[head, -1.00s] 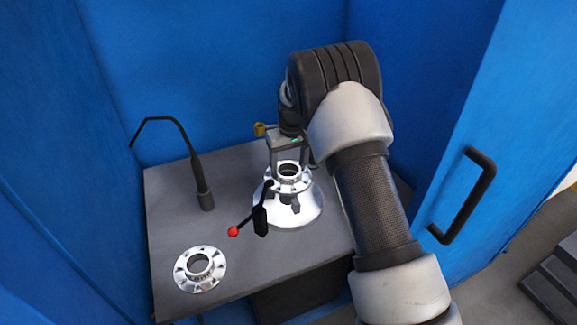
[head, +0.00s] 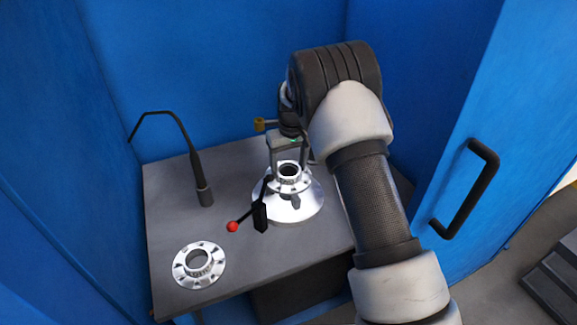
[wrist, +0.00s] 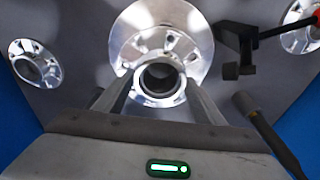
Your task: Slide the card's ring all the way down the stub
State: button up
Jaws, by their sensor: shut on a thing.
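No card shows in either view. A bright metal flanged ring (head: 289,172) sits upright over the wide conical metal shell (head: 300,212) on the grey table. In the wrist view the ring (wrist: 160,98) is seen from above, with its round bore open. My gripper (wrist: 158,86) is shut on its neck, one finger on each side. It comes down from above in the head view (head: 289,160). A stub cannot be made out, and I cannot tell whether the ring touches the shell's top.
A black lever (head: 261,213) with a red knob (head: 232,226) stands close left of the shell. A loose metal flange (head: 199,266) lies front left. A black gooseneck (head: 204,192) rises back left. Blue walls (head: 240,60) enclose the table. Another metal flange (wrist: 35,65) shows in the wrist view.

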jog(key=shift+w+f+b, duration=0.1)
jog(key=shift+f+b, duration=0.75)
jog(key=shift+f, duration=0.3)
jog(key=o, duration=2)
jog(key=shift+o, duration=0.8)
jog(key=shift+s+f, duration=0.2)
notch_tip(320, 180, up, 18)
jog(key=s, duration=0.1)
jog(key=shift+s+d+f, duration=0.2)
jog(key=shift+s+d, duration=0.2)
